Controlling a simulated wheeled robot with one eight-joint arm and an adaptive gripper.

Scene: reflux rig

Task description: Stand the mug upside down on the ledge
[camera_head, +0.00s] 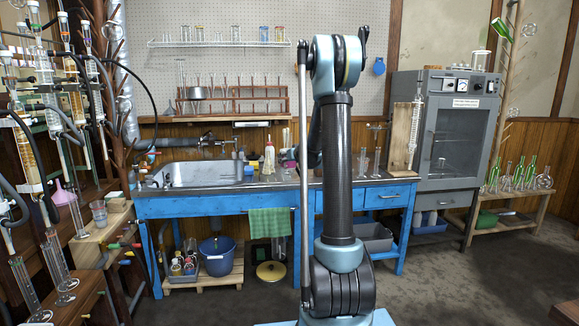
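I cannot pick out a mug with certainty. A clear, cup-like vessel (99,213) stands on a wooden block at the left. Small blue and pale items (151,157) are by the left end of the sink, too small to identify. The task's ledge is not clear either; a narrow wooden ledge (215,119) runs along the wall above the sink, below the racks. My arm rises through the middle and bends away from me at the top.
The blue bench (180,207) with a metal sink (205,174) spans the back wall. Left, glassware stands crowd close. Right, a grey oven (455,145) stands beside a low shelf of flasks (520,180). A blue bucket (217,256) is under the bench.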

